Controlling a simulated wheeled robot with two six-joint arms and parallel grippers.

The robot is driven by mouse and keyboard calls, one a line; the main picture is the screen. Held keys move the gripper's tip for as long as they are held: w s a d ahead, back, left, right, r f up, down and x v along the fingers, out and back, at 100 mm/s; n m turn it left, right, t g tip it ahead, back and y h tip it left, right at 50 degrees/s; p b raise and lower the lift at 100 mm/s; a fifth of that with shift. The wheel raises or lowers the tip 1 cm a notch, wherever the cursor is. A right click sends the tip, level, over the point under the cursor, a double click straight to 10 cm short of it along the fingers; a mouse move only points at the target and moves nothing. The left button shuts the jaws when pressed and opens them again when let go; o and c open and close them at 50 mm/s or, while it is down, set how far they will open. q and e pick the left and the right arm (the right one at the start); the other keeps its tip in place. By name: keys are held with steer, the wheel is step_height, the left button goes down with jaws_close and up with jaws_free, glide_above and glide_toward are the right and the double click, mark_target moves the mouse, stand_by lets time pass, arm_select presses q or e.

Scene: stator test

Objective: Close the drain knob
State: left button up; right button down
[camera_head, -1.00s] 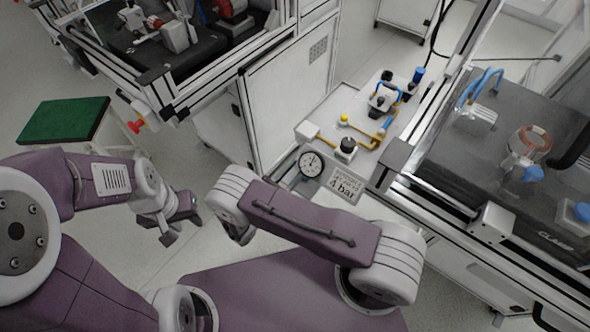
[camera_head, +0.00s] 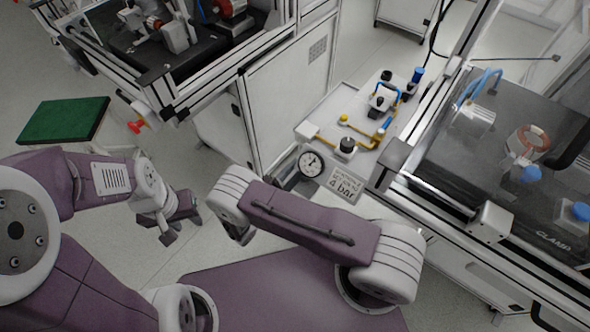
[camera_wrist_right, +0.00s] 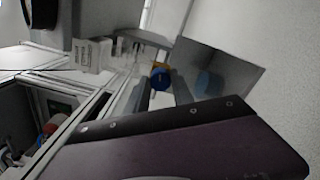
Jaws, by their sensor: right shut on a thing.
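In the right wrist view, a small blue knob with a yellow part (camera_wrist_right: 160,78) sits between the dark fingers of my right gripper (camera_wrist_right: 161,88); it looks like the drain knob. The right gripper is shut on it. My right arm hides this spot in the head view, and which way the knob is turned cannot be told. My left gripper (camera_head: 182,228) hangs empty over the floor at the left, its fingers apart. A round pressure gauge (camera_head: 311,163) stands beside a "4 bar" sign (camera_head: 344,185).
A white panel (camera_head: 368,155) with yellow and blue tubing lies behind the gauge. A clamp machine (camera_head: 550,235) stands at the right and a white cabinet (camera_head: 290,100) at the back. A green-topped table (camera_head: 65,120) is at the left, with open floor around my left gripper.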

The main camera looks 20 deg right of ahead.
steer(key=shift+f+m, duration=0.1)
steer(key=shift+m, duration=1.9)
steer(key=c, duration=1.1)
jaws_free()
steer(key=shift+s+a, duration=0.1)
steer(key=v, duration=0.8)
steer(key=shift+s+a, duration=0.3)
